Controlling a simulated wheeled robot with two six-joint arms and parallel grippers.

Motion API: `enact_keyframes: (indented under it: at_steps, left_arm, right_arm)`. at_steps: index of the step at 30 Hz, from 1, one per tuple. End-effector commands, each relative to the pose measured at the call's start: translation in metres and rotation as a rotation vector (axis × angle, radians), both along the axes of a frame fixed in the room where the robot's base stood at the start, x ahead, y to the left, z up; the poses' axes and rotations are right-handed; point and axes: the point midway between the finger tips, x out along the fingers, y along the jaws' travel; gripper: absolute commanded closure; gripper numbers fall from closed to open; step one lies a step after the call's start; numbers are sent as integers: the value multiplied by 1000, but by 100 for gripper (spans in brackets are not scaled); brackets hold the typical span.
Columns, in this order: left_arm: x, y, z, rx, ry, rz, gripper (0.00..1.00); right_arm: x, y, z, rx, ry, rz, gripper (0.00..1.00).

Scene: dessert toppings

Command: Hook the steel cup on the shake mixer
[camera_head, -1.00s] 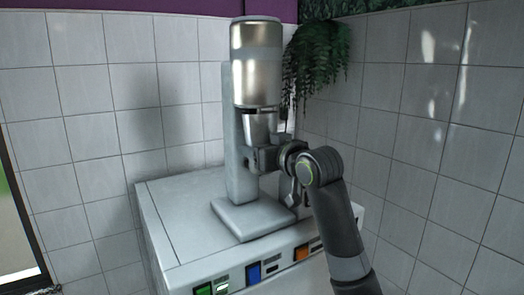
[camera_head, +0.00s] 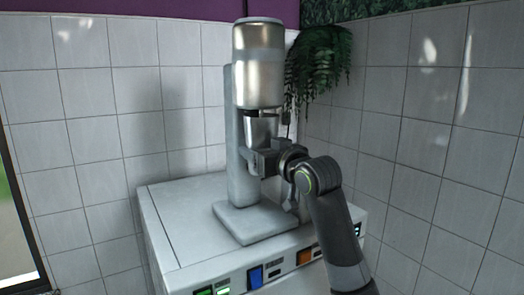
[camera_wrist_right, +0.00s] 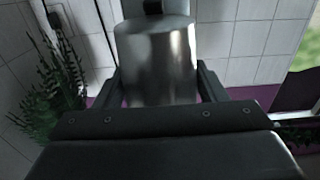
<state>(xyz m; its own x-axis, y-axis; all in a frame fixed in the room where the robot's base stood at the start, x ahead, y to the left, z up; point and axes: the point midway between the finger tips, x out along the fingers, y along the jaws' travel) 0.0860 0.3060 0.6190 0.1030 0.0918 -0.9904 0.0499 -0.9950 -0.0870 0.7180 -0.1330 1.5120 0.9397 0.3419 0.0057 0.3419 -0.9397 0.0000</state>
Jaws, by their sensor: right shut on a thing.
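The shake mixer (camera_head: 238,190) stands upright on a white counter unit, with a brushed metal motor head (camera_head: 258,65) at its top. The steel cup (camera_head: 262,130) is upright just below the motor head, in front of the mixer's column. I cannot tell whether its rim rests on the mixer's hook. My right gripper (camera_head: 264,160) is shut on the cup's lower part, which it partly hides. In the right wrist view the cup (camera_wrist_right: 157,60) sits between the two fingers. My left gripper is not in view.
The white counter unit (camera_head: 175,215) has coloured buttons along its front edge. A hanging plant (camera_head: 318,62) is on the wall to the right of the motor head. Tiled walls close in behind and to the right. The countertop left of the mixer is clear.

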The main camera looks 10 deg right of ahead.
Motion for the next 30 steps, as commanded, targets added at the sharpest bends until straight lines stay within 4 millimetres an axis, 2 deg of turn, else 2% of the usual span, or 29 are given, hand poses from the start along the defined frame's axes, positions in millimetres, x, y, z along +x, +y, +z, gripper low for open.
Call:
enact_keyframes:
  at_steps: [8,9,14,20,23,30]
  left_arm:
    - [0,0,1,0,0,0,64]
    - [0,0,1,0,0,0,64]
    - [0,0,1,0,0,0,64]
    - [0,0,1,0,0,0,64]
    - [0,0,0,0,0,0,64]
    - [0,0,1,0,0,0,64]
  right_arm:
    - [0,0,0,1,-5,0,73]
    - [0,0,0,1,-5,0,32]
    - [0,0,0,0,-5,0,12]
    - [0,0,-1,0,-2,0,10]
    - [0,0,-3,-1,2,-1,2]
    - [0,0,-2,0,1,0,2]
